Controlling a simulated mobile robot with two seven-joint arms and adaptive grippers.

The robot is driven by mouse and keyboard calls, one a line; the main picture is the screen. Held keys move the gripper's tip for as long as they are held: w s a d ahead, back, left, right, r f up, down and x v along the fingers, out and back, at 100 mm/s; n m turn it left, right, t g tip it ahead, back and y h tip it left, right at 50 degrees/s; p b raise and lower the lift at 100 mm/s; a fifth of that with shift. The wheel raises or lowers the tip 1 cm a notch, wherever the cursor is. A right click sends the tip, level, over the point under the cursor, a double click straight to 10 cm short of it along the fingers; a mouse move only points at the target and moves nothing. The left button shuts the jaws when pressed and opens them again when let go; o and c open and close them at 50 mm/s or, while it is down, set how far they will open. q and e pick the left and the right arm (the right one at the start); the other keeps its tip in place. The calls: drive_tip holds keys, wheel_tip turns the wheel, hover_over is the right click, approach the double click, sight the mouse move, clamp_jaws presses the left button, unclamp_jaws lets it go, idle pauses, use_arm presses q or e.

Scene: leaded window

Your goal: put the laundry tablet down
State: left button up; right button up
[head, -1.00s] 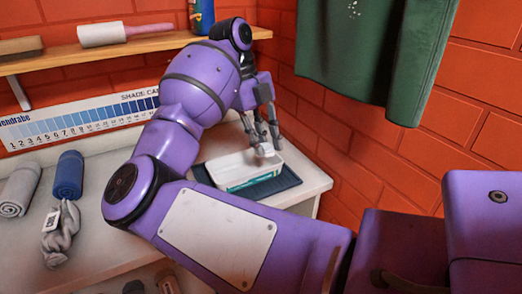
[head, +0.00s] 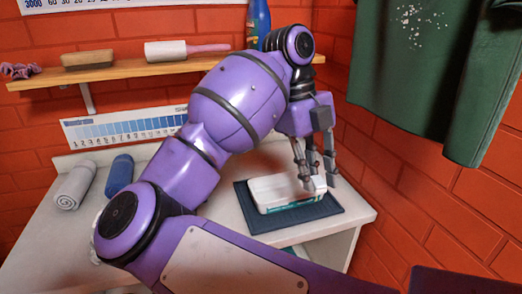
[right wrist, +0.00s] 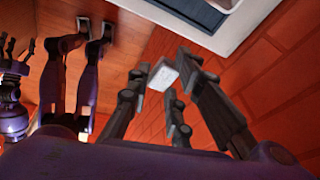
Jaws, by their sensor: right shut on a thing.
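My right gripper (head: 317,182) points down over the right end of a white and teal open box (head: 277,205). It is shut on a small white laundry tablet (right wrist: 162,75), which shows between the fingertips in the right wrist view. In the head view the fingers and the pale box partly hide the tablet, and I cannot tell whether it touches the box. The box stands on a dark mat (head: 318,213) on the white counter. My left gripper is not in the head view.
The counter (head: 243,240) has free room left of the mat. Grey (head: 75,187) and blue (head: 119,174) rolled cloths lie at its left. A shelf (head: 120,71) holds a brush (head: 88,58), a lint roller (head: 168,50) and a blue bottle (head: 258,22). A green cloth (head: 430,75) hangs right.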

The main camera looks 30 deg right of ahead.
idle(0.3)
drive_tip(key=w+d+f, duration=0.2)
drive_tip(key=w, duration=0.1)
drive_tip(key=w+d+f, duration=0.3)
drive_tip(key=w, duration=0.1)
drive_tip(key=w+d+f, duration=0.2)
drive_tip(key=w+f, duration=0.1)
drive_tip(key=shift+w+d+f, duration=0.35)
drive_tip(key=shift+w+f, duration=0.05)
drive_tip(key=shift+f, duration=0.15)
drive_tip(key=f, duration=0.3)
drive_tip(key=shift+w+d+f, duration=0.2)
drive_tip(key=shift+w+f, duration=0.05)
drive_tip(key=shift+w, duration=0.15)
drive_tip(key=shift+f, duration=0.1)
